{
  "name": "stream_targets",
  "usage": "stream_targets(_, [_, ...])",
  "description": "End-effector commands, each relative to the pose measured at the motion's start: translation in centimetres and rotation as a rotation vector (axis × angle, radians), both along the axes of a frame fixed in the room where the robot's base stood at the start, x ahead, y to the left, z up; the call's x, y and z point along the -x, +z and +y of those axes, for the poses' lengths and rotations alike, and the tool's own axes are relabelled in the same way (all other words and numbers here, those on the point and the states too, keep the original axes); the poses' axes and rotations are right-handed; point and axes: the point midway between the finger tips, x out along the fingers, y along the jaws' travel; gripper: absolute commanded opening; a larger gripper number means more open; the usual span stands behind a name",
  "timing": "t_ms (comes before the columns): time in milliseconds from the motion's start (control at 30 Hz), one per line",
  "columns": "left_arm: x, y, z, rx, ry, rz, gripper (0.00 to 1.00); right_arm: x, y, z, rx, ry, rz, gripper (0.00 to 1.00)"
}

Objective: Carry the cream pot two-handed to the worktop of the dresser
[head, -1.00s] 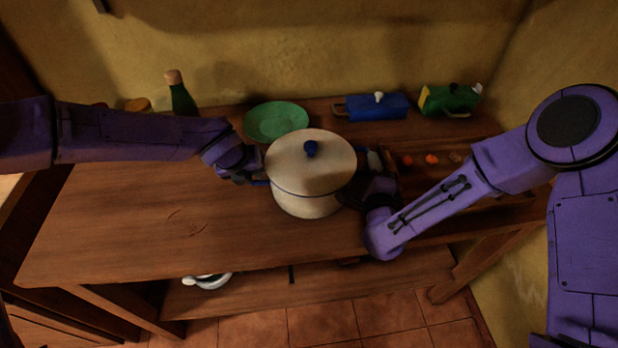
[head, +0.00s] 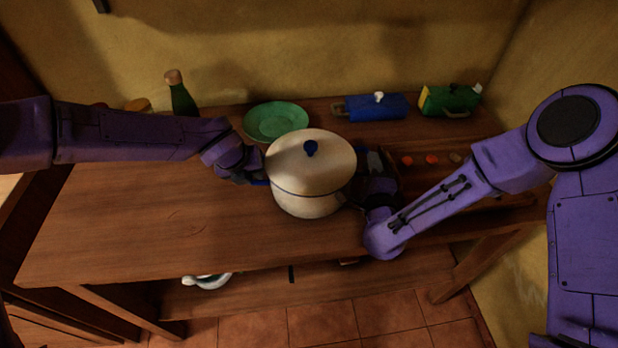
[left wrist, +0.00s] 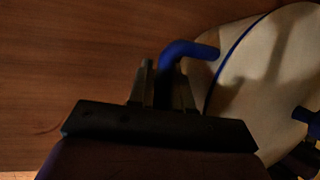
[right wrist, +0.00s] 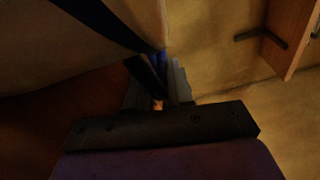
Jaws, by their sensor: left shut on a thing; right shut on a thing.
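The cream pot (head: 308,185) has a blue rim line and a cream lid with a blue knob (head: 311,148). It is upright over the middle of the wooden worktop (head: 150,220); I cannot tell whether its base touches the wood. My left gripper (head: 262,181) is shut on the pot's left blue handle, which shows between the fingers in the left wrist view (left wrist: 166,85). My right gripper (head: 352,204) is at the pot's right side. In the right wrist view its fingers (right wrist: 158,85) are shut on the dark blue right handle, which is partly hidden.
Orange knobs (head: 432,160) are at the right. A white vessel (head: 207,281) sits on the lower shelf. The front left worktop is clear.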

Motion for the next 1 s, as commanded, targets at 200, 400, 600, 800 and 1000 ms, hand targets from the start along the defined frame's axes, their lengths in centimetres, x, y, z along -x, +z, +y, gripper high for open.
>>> stream_targets(200, [0.0,0.0,0.0,-0.001,0.0,0.0,0.0,-0.1,0.2,0.0,-0.006,-0.002,-0.005,0.0])
stream_targets(400, [0.0,0.0,0.0,-0.001,0.0,0.0,0.0,-0.1,0.2,0.0,-0.006,-0.002,-0.005,0.0])
stream_targets(600, [-0.1,0.2,0.0,0.0,0.001,-0.003,0.0,-0.1,0.4,0.0,-0.007,-0.002,-0.008,0.0])
stream_targets(800, [-0.1,1.5,0.0,0.0,0.0,-0.002,0.0,-0.1,1.7,0.0,-0.007,-0.002,-0.007,0.0])
stream_targets(1000, [-0.1,4.1,0.0,-0.001,-0.001,-0.002,0.0,-0.1,4.2,0.0,-0.007,-0.003,-0.007,0.0])
